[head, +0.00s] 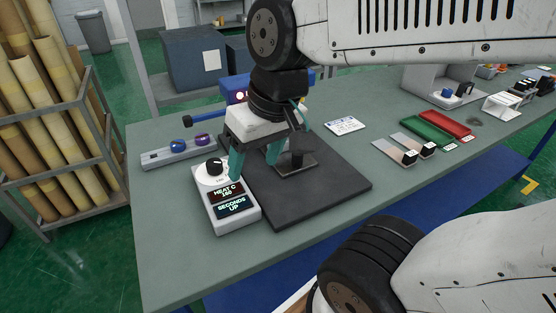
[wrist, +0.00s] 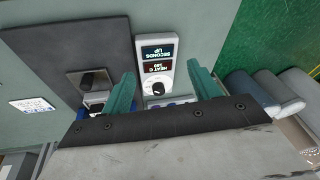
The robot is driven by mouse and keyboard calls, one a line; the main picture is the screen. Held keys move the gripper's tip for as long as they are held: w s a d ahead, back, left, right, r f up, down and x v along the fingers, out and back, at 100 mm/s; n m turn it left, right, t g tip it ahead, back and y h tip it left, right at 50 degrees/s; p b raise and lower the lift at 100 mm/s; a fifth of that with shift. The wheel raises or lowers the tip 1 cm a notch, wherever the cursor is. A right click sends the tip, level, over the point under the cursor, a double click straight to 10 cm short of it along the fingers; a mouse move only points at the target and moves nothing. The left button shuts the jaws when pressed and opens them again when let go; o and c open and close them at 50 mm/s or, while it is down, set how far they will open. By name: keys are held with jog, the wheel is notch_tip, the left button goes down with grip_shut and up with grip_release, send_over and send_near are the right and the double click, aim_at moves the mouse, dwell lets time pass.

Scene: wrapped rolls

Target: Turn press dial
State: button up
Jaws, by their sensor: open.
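The box has two dark displays reading "HEAT C 160" and "SECONDS UP". In the wrist view the dial (wrist: 158,88) shows between the teal fingers. My gripper (head: 254,160) is open, with its left finger close beside the dial and its right finger over the dark press board (head: 335,184). In the wrist view my gripper (wrist: 162,85) spans the lower part of the box. I cannot tell if a finger touches it.
A metal plate with a black handle (head: 297,160) lies on the board. A grey rack with blue and purple pieces (head: 179,152) stands left of the box. A white label card (head: 344,126) and red and green strips (head: 445,123) lie further right. Green-grey table is clear in front.

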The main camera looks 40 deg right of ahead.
jog(key=shift+s+d+g+h, duration=0.25)
jog(key=shift+s+d, duration=0.3)
jog(key=shift+s, duration=0.25)
jog(key=shift+s+d+g+h, duration=0.15)
jog(key=shift+s+d+h, duration=0.1)
jog(key=shift+s+d, duration=0.4)
jog(key=shift+s+a, duration=0.1)
